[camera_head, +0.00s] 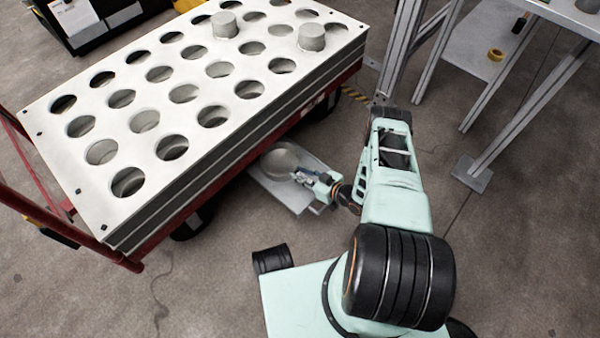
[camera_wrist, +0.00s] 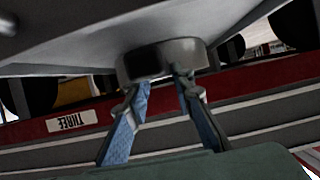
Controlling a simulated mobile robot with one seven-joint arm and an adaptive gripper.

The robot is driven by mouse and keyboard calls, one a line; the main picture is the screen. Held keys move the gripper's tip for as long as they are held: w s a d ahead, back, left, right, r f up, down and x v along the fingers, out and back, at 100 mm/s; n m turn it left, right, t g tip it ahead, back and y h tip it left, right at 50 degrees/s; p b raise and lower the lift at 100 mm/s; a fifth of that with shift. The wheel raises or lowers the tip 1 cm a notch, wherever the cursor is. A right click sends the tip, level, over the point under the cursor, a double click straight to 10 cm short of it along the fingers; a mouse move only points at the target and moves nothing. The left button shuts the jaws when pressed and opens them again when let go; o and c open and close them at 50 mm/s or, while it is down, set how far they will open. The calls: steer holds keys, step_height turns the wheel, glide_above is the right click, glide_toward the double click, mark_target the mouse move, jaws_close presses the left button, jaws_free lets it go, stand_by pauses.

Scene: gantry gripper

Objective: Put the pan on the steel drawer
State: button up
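A round grey object that looks like the pan (camera_head: 281,161) rests on or just above a flat grey steel plate, apparently the drawer (camera_head: 281,192), low beside the cart. My gripper (camera_head: 303,178) is at the pan's near right side. The wrist view appears upside down. There, a short round grey body, likely the pan (camera_wrist: 188,52), adjoins a broad grey surface, likely the drawer (camera_wrist: 75,48). My gripper (camera_wrist: 160,84) has its blue fingers apart, with the cart visible between them. The fingertips overlap the pan's near edge; contact is unclear. No handle can be made out.
A red cart (camera_head: 135,265) carrying a white plate with round holes (camera_head: 140,70) and several cylinders stands left of my arm, its edge close above the pan. A metal-framed table (camera_head: 530,110) stands at right.

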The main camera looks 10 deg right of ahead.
steer(key=o, duration=0.3)
steer(key=shift+r, duration=0.1)
steer(key=shift+s+d+r, duration=0.15)
steer(key=shift+s+r, duration=0.05)
steer(key=p+v, duration=0.3)
steer(key=v, duration=0.8)
steer(key=shift+s+p, duration=0.2)
steer(key=shift+p, duration=0.1)
steer(key=shift+d, duration=0.15)
